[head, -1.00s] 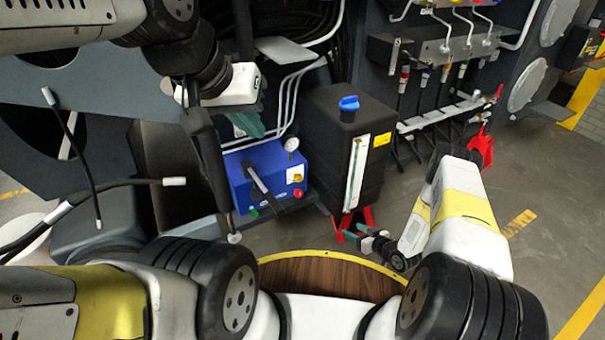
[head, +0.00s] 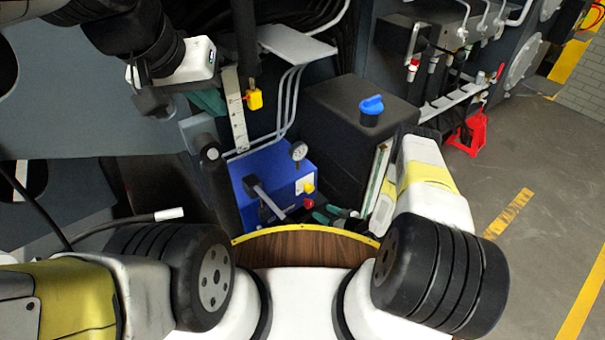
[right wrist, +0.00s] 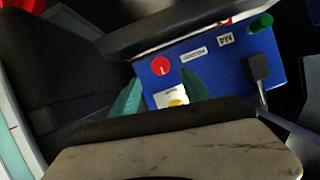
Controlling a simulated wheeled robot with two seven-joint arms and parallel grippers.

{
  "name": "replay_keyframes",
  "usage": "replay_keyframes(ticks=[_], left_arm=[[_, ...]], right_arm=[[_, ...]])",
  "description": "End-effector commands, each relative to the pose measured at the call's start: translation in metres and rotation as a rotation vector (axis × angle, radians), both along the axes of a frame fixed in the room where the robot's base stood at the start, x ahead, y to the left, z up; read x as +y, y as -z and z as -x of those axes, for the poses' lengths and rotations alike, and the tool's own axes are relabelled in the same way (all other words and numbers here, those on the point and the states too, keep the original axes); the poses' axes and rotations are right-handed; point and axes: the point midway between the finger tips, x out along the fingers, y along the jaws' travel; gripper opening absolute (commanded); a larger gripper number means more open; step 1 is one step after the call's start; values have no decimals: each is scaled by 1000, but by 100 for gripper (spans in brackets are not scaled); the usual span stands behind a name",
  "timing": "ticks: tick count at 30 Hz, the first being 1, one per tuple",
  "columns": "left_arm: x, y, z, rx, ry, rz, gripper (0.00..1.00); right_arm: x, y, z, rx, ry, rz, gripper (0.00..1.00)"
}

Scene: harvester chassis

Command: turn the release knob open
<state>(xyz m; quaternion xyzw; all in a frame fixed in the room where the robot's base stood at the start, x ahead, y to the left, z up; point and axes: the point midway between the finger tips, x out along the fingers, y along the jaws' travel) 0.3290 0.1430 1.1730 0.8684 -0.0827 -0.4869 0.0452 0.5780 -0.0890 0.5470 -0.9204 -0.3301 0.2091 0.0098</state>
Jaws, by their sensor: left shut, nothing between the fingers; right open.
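The blue pump box (head: 240,172) stands below centre in the head view, with a red knob (head: 308,204) and a yellow knob on its right side. In the right wrist view the red knob (right wrist: 161,65) has a white mark and a small label beside it. I cannot read for certain which knob is the release. My right gripper (head: 332,213) is open at that side of the box. Its teal fingers (right wrist: 160,90) point at the panel, the red knob just beyond their tips and the yellow knob (right wrist: 177,102) between them. Contact is not visible. My left gripper (head: 208,101) is shut and empty, high at the left.
A black tank with a blue cap (head: 371,105) stands right of the box, close to my right arm. A gauge (head: 298,151) and a black lever (head: 262,200) rise from the box. A green knob (right wrist: 261,22) is at the panel's far end. Open floor lies right.

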Motion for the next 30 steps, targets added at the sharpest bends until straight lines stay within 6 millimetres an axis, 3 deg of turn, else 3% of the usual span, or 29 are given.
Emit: replay_keyframes(ticks=[16,27,28,30], left_arm=[[0,0,0,0,0,0,0],[0,0,0,0,0,0,0],[0,0,0,0,0,0,0],[0,0,0,0,0,0,0]], right_arm=[[43,26,-48,-2,-2,0,56],[48,30,-54,1,0,1,56],[48,29,-54,0,0,0,54],[48,29,-54,0,0,0,40]])
